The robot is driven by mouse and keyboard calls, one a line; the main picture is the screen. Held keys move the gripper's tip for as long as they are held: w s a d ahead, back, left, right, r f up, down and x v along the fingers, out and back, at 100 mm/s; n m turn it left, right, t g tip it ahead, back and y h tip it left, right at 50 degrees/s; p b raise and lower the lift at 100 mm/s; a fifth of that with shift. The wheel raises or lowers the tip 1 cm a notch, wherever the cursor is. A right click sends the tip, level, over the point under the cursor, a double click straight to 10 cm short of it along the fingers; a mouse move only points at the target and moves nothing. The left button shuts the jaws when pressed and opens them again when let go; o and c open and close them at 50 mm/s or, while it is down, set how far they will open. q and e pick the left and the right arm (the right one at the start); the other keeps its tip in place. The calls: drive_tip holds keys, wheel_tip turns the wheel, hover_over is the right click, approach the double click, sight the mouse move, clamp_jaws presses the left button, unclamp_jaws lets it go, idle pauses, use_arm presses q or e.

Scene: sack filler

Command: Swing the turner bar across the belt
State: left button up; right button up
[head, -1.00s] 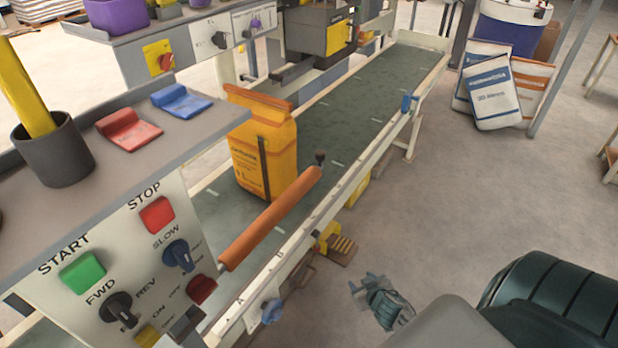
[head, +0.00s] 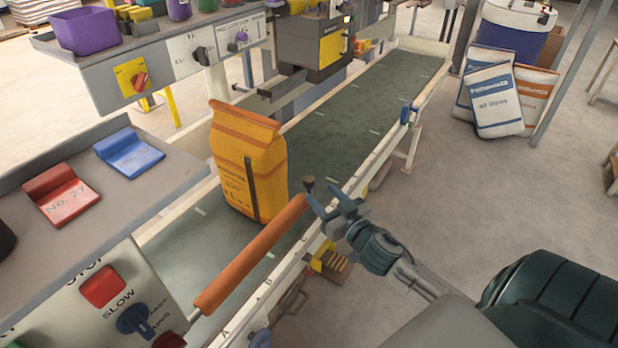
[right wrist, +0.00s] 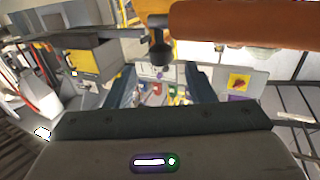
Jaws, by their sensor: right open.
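The orange turner bar (head: 252,254) lies lengthwise along the near side of the belt (head: 345,125). A dark knob (head: 309,184) stands at its far end. My right gripper (head: 332,205) is open and empty, just to the right of the knob and apart from it as far as I can tell. In the right wrist view the bar (right wrist: 240,24) crosses the top right. The knob (right wrist: 160,52) shows there just beyond the gap between the open fingers (right wrist: 163,85). My left gripper is not in view.
An orange sack (head: 248,165) stands upright on the belt behind the bar. A control panel (head: 95,305) with buttons and knobs fills the lower left. Filled sacks (head: 495,100) lean at the back right.

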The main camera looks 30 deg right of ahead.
sight(313, 184)
drive_tip(key=shift+w+r+p, duration=0.25)
drive_tip(key=shift+w+p, duration=0.2)
drive_tip(key=shift+w, duration=0.4)
drive_tip(key=w+p, duration=0.3)
drive_tip(key=w, duration=0.1)
drive_tip(key=shift+w+f, duration=0.1)
drive_tip(key=shift+w, duration=0.3)
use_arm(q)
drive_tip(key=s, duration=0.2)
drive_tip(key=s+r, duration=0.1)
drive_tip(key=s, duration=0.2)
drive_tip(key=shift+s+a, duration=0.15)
use_arm(e)
drive_tip(key=shift+w+f, duration=0.1)
drive_tip(key=shift+w, duration=0.2)
drive_tip(key=shift+c, duration=0.2)
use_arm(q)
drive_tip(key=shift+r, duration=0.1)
use_arm(e)
clamp_jaws()
